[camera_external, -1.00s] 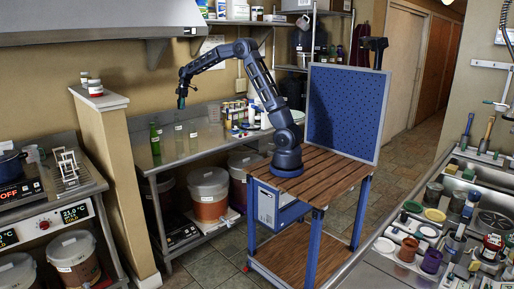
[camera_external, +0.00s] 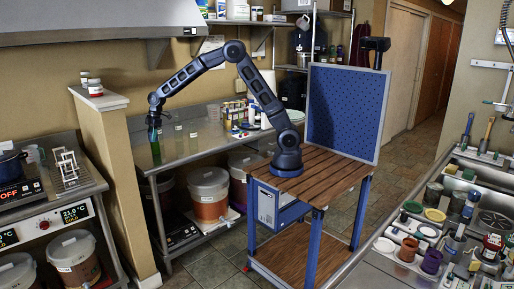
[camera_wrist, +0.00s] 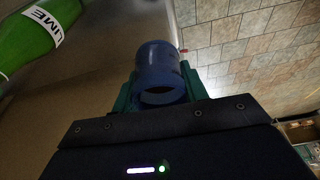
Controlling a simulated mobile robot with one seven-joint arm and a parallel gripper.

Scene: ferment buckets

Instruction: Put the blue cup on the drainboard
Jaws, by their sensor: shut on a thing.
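In the wrist view the blue cup (camera_wrist: 162,75) is between the green fingers of my gripper (camera_wrist: 160,98), its open mouth facing the camera. My gripper is shut on it. In the external view my gripper (camera_external: 154,120) is at the left end of the long metal counter, above its surface and close to a green bottle. The cup is too small there to make out clearly. A metal sink unit (camera_external: 365,271) with a bare flat surface is at the lower right, far from my gripper. I cannot tell which part is the drainboard.
The green bottle labelled LIME (camera_wrist: 22,42) is close to the cup in the wrist view. Several jars and bottles stand farther along the metal counter (camera_external: 195,150). A blue pegboard (camera_external: 345,112) rises behind my base. Tools and small pots crowd the sink unit.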

